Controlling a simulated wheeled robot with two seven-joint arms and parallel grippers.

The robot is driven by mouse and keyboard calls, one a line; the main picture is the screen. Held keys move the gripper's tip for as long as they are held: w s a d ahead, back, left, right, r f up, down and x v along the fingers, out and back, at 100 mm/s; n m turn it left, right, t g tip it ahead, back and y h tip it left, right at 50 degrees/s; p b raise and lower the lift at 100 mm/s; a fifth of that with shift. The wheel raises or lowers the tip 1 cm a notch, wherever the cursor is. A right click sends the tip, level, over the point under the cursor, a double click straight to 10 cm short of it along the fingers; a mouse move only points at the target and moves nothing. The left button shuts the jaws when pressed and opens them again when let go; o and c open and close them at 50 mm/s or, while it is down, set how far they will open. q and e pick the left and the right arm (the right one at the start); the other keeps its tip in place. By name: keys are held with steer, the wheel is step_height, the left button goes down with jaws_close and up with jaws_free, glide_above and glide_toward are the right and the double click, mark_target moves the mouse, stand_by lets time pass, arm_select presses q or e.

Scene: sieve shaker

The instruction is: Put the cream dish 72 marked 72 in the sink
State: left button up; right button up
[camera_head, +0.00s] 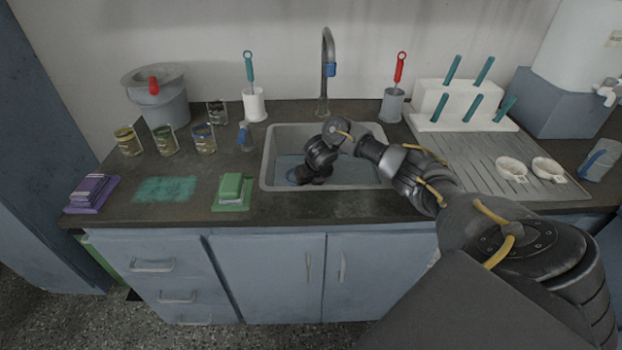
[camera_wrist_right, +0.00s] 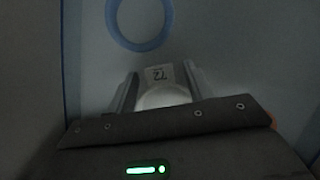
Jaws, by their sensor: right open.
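The sink (camera_head: 268,160) is in the middle of the counter in the head view. My right arm reaches into it from the right, and the right gripper (camera_head: 303,174) is low inside it, mostly hidden by the wrist. In the right wrist view the cream dish 72 (camera_wrist_right: 163,97) shows with its tag marked 72, between the two open fingers of the right gripper (camera_wrist_right: 160,85). Its lower part is hidden by the gripper body. I cannot tell whether it touches the sink bottom. My left gripper is not in view.
Two other cream dishes (camera_head: 511,169) (camera_head: 548,168) sit on the draining board (camera_head: 460,150) right of the sink. The tap (camera_head: 327,70) stands behind the sink. A blue ring (camera_wrist_right: 140,20) lies beyond the fingers. A green sponge (camera_head: 231,187) is left of the sink.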

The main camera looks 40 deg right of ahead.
steer(key=p+v, duration=0.1)
steer(key=v, duration=0.5)
steer(key=shift+r+p, duration=0.35)
steer(key=shift+r, duration=0.05)
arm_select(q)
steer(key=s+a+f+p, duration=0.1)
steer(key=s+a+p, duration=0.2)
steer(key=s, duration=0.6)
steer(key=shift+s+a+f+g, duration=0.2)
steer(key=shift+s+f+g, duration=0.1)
arm_select(e)
steer(key=shift+v, duration=2.75)
